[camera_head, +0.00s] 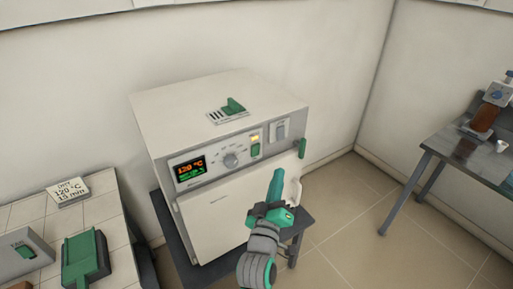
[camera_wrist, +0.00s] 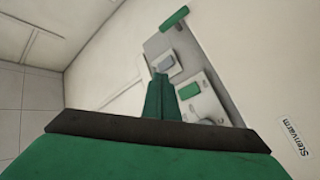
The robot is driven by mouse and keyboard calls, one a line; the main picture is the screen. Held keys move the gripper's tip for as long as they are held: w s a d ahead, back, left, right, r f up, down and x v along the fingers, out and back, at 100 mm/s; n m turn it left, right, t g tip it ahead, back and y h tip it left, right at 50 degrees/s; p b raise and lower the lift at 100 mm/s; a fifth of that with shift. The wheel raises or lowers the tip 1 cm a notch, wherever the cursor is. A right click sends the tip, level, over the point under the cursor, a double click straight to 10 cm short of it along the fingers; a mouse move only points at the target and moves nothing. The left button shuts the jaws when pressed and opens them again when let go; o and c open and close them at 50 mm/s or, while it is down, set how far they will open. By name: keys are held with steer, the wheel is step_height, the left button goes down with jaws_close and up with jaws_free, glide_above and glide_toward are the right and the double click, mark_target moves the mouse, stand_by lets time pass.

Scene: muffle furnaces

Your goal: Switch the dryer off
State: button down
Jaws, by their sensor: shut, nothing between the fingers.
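The dryer (camera_head: 225,220) is a white box on a dark stand. Its front panel has a lit display (camera_head: 190,169) reading 120 °C in orange, a round grey knob (camera_head: 231,160) and a green switch (camera_head: 255,150) with a glowing amber lamp (camera_head: 255,138) above it. A grey switch or latch (camera_head: 280,130) sits to their right. My gripper (camera_head: 278,173) is shut and empty, in front of the panel's lower right. In the wrist view my shut fingers (camera_wrist: 160,78) point toward the panel, close to the green switch (camera_wrist: 188,90) and the grey one (camera_wrist: 165,62). Contact cannot be told.
A green handle (camera_head: 302,148) sticks out at the dryer's right edge. A green slider (camera_head: 233,106) sits on top. A tiled bench at left holds a "DRY 120 °C 15 min" card (camera_head: 68,190) and a green object (camera_head: 84,258). A metal table (camera_head: 462,150) stands at right.

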mark_target(256, 150)
steer(key=shift+w, duration=0.1)
steer(key=w+a+r, duration=0.1)
steer(key=w+a, duration=0.4)
steer(key=w, duration=0.2)
steer(key=shift+a, duration=0.15)
stand_by(0.4)
stand_by(0.9)
steer(key=shift+s, duration=0.1)
stand_by(0.7)
steer(key=shift+w+a, duration=0.25)
steer(key=shift+w, duration=0.15)
